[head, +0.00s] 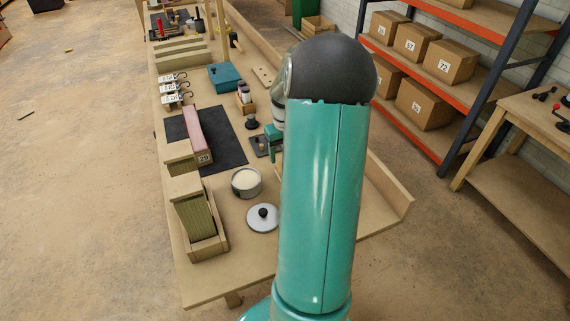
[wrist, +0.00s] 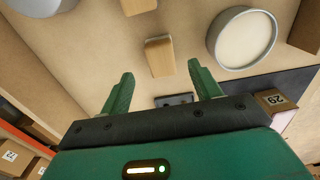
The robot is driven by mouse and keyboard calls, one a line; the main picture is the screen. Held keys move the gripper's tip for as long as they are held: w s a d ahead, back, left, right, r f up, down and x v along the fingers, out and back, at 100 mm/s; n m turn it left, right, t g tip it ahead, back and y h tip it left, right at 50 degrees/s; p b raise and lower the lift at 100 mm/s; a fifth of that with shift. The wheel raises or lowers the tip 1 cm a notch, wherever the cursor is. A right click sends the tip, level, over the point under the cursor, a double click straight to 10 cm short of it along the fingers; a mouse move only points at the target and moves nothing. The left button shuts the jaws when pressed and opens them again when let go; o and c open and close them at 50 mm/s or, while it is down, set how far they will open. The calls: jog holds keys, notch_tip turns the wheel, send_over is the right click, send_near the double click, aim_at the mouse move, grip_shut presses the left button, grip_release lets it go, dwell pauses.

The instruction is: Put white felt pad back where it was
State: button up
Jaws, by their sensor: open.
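I cannot make out a white felt pad for certain in either view. A round grey pot (head: 246,182) with a cream-white surface inside stands on the bench; it also shows at the upper right of the wrist view (wrist: 243,38). My gripper (wrist: 160,71) is open, with nothing held between its fingers. A small tan wooden block (wrist: 160,56) shows on the bench beyond the fingertips. Part of another block (wrist: 139,5) is at the top edge. In the head view my arm hides most of the gripper and the bench behind it.
A grey lid with a black knob (head: 262,217) lies in front of the pot. A dark mat (head: 228,140) carries a long pink-topped piece (head: 198,134). A wooden tray (head: 219,245) of strips, clamps (head: 172,90) and a teal box (head: 224,77) crowd the bench (head: 235,270).

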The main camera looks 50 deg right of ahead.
notch_tip(320, 180, up, 4)
jog(key=shift+r, duration=0.25)
dwell(0.6)
